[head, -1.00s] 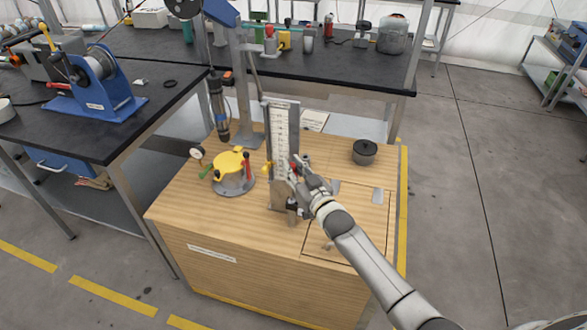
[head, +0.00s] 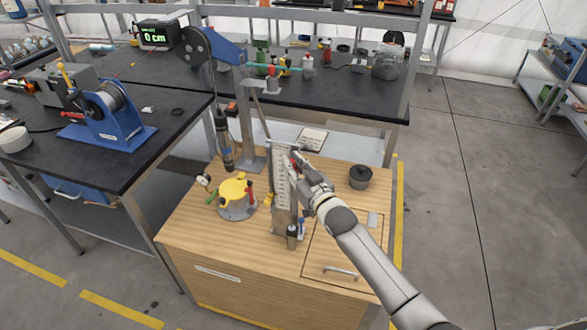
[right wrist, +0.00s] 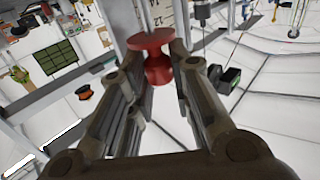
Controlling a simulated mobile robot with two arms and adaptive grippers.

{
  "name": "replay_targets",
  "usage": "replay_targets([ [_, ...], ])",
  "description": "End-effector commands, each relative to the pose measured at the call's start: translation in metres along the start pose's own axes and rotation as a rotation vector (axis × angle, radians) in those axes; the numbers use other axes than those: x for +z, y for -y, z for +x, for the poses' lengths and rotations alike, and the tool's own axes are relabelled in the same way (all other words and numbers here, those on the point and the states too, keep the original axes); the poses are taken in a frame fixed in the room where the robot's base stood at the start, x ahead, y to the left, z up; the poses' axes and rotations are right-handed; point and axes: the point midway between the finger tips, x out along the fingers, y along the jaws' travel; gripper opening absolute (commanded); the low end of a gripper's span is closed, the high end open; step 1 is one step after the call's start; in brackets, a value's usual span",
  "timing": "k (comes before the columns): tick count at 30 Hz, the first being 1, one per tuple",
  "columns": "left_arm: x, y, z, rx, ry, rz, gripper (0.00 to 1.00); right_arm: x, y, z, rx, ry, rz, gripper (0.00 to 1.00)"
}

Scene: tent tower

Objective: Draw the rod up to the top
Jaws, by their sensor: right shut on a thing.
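The upright metal stand (head: 281,190) with a white scale faces stands on the wooden cabinet in the head view. My right gripper (head: 296,162) is at its right side, close to its top end. In the right wrist view a red knob (right wrist: 152,50) sits between the fingertips of my right gripper (right wrist: 158,62), which is shut on it. A grey upright part, possibly the rod, shows behind the knob. In the head view the rod is mostly hidden by my gripper and the stand. My left gripper is not in view.
A yellow-topped round device (head: 236,195) stands left of the stand, and a dark lidded pot (head: 360,177) stands to its right. A hanging dark cylinder (head: 223,140) is behind on the left. A display (head: 160,35) reads 0 cm.

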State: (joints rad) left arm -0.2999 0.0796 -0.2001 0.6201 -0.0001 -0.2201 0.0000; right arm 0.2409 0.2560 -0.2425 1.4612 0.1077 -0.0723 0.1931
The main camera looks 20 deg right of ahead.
Motion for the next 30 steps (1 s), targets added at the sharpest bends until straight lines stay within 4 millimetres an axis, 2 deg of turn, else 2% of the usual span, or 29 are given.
replay_targets([
  [1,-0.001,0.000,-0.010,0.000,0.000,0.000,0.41,-0.014,0.000,0.000,0.000,-0.007,0.000,0.00],
  [6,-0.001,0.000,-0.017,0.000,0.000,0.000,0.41,-0.025,0.000,0.001,0.000,-0.008,0.000,0.00],
  [20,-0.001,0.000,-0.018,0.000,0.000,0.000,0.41,-0.030,-0.001,0.001,0.000,-0.014,-0.001,0.00],
  [21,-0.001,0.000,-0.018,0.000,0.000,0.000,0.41,-0.030,-0.001,0.001,0.000,-0.014,-0.001,0.25],
  [24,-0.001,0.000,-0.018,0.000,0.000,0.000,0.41,-0.029,-0.001,0.001,0.000,-0.012,-0.001,0.38],
  [25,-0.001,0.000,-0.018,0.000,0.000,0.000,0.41,-0.029,-0.001,0.001,0.000,-0.010,-0.001,0.41],
  [30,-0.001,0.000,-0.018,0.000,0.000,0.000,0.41,-0.026,0.000,0.000,0.000,-0.006,0.000,0.41],
])
